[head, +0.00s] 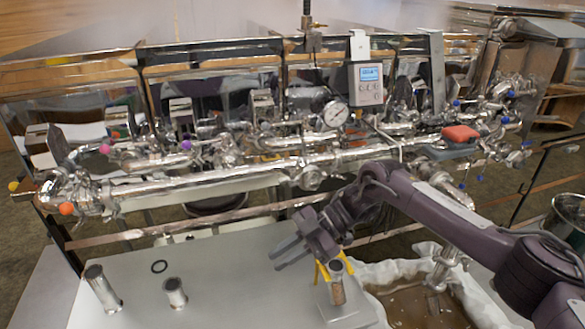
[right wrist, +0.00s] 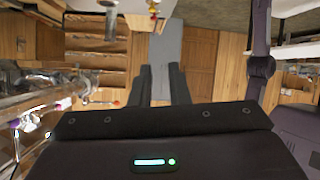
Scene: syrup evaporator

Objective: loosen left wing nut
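I cannot clearly make out a wing nut in either view. The shiny steel pipework (head: 215,180) of the evaporator runs across the head view; its left end (head: 65,195) has joints or clamps, too small to tell apart. My right gripper (head: 277,259) hangs above the grey table, in front of and below the pipework, and touches no pipe. Its two dark fingers (right wrist: 162,85) are apart and nothing is between them in the right wrist view. The pipework also shows at the left of the right wrist view (right wrist: 45,105). My left gripper is not in view.
The grey table (head: 215,285) bears short steel tubes (head: 104,289) (head: 175,293), a black ring (head: 159,266) and a standing tube (head: 337,284) beside yellow handles (head: 322,270). A lined bin (head: 375,272) stands right of the table. A gauge (head: 336,113) and display box (head: 368,85) are above the pipes.

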